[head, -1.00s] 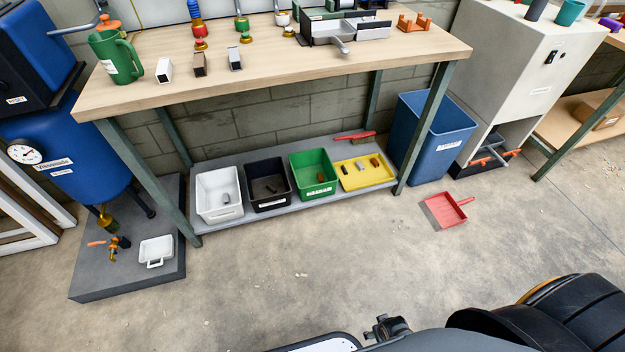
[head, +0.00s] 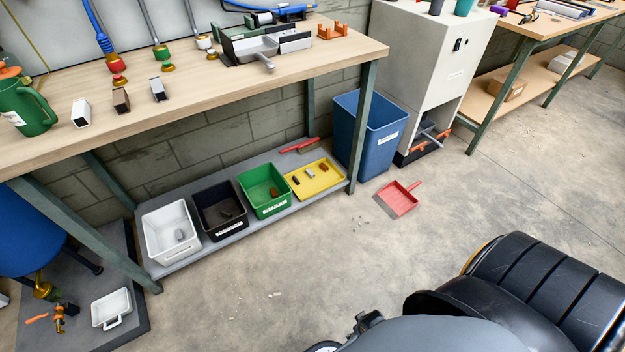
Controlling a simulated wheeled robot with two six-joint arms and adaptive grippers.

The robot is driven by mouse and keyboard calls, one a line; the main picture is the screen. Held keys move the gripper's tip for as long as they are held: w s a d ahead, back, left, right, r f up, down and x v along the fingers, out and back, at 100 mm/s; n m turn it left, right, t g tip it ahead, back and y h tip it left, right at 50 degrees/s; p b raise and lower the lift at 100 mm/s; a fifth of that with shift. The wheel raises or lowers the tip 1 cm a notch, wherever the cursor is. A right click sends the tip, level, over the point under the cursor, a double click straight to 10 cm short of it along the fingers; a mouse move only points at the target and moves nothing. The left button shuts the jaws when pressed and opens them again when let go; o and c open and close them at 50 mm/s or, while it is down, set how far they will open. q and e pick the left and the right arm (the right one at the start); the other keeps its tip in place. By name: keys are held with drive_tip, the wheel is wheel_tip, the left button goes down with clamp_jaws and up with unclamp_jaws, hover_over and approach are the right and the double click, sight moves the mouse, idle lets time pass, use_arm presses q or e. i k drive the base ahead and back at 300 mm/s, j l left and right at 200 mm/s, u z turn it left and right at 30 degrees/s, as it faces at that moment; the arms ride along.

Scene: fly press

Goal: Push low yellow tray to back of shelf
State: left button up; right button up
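The low yellow tray (head: 326,188) sits on the low grey shelf (head: 215,231) under the workbench, at the right end of a row of bins. A few small pieces lie in it. A red-handled brush (head: 299,146) lies on the shelf behind it. The tray is near the shelf's front edge, just right of the green bin (head: 262,190). Neither of my grippers can be made out in the head view; only parts of my own body show at the bottom.
A black bin (head: 219,207) and a white bin (head: 170,231) stand left of the green one. A bench leg and a blue waste bin (head: 366,135) stand right of the tray. A red dustpan (head: 399,199) lies on the floor. The floor before the shelf is mostly clear.

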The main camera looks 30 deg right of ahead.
sight(307, 188)
drive_tip(key=i+l, duration=0.2)
drive_tip(key=l, duration=0.2)
drive_tip(key=i+l, duration=0.25)
drive_tip(key=l, duration=0.15)
drive_tip(key=i+l, duration=0.2)
drive_tip(key=l, duration=0.15)
drive_tip(key=i+l, duration=0.2)
drive_tip(key=l, duration=0.2)
drive_tip(key=i+l, duration=0.2)
drive_tip(key=l, duration=0.2)
